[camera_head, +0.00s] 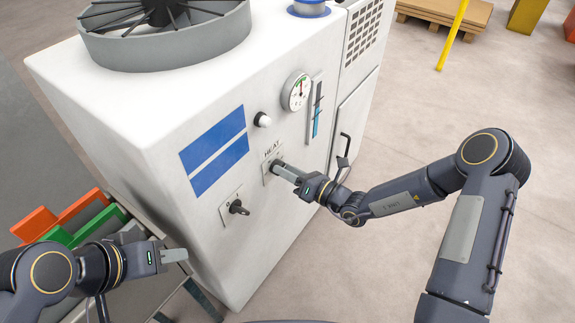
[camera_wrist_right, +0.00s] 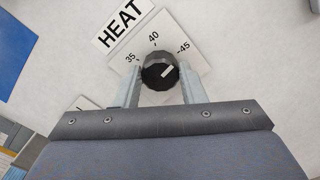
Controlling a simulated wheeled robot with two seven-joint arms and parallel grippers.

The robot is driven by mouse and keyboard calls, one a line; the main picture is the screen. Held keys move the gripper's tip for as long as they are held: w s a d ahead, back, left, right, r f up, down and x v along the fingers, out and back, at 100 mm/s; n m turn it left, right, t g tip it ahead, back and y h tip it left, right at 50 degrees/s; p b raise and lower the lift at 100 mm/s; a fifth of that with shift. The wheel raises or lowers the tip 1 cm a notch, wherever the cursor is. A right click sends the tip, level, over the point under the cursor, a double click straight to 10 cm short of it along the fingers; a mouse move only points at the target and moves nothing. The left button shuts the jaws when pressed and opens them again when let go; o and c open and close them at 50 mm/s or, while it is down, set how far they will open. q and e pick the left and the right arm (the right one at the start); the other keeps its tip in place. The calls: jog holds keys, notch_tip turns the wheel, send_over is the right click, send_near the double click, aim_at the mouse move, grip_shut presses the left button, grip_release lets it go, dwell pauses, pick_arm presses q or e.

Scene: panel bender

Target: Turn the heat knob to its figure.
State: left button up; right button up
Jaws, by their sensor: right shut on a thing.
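The heat knob (camera_wrist_right: 158,72) is a dark faceted knob on a white plate marked 35, 40 and 45, under the label HEAT (camera_wrist_right: 122,20). Its white pointer line slants to the upper right, roughly toward the 45 mark. My right gripper (camera_wrist_right: 160,85) has a finger on each side of the knob and is shut on it. In the head view the right gripper (camera_head: 280,170) reaches the heat plate (camera_head: 266,168) and hides the knob. My left gripper (camera_head: 186,254) is away from the machine's controls at the lower left; its finger gap does not show clearly.
The white machine (camera_head: 120,115) also carries a second dark knob (camera_head: 237,207), a white lamp (camera_head: 263,119), a round gauge (camera_head: 297,91) and a black door handle (camera_head: 345,150) near my right wrist. Orange and green bins (camera_head: 62,215) stand at the lower left.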

jog(key=shift+m+p, duration=0.5)
jog(key=shift+m, duration=0.2)
jog(key=o, duration=1)
jog(key=shift+d, duration=0.1)
jog(key=v, duration=0.7)
jog(key=shift+s+d, duration=0.25)
